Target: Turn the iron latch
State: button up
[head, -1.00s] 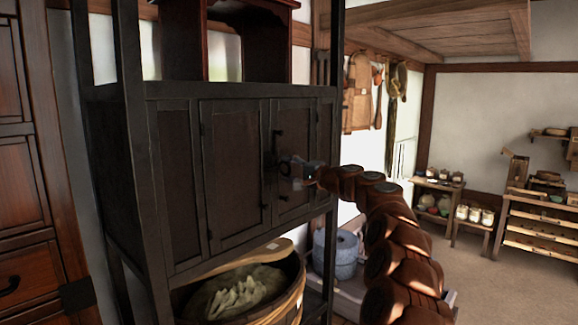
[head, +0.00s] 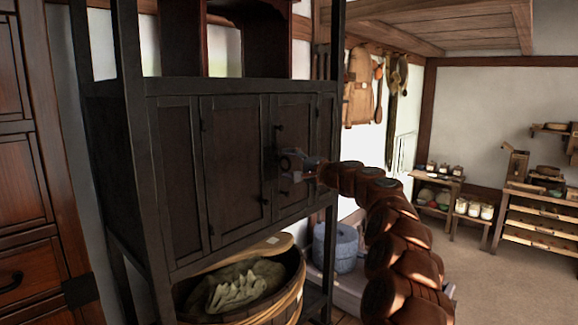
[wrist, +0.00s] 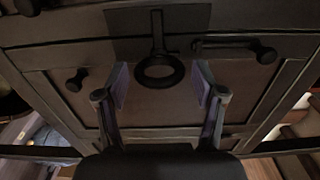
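The iron latch (wrist: 157,42) shows in the wrist view as a dark stem ending in a ring, on a dark plate on the cupboard door (wrist: 140,105). My gripper (wrist: 160,88) is open, with one finger on each side of the ring and a gap on both sides. I cannot tell whether the fingertips reach as deep as the ring. In the head view my gripper (head: 288,163) is at the right-hand door of the dark cupboard (head: 234,165), where it hides most of the latch.
A dark bar (wrist: 225,45) and two knobs stand out near the latch in the wrist view. A wooden tub (head: 290,295) with a sack sits under the cupboard. A grey stone quern (head: 337,248) stands behind my arm.

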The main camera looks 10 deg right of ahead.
jog(key=shift+o, duration=0.4)
jog(key=v, duration=1.2)
dwell(0.5)
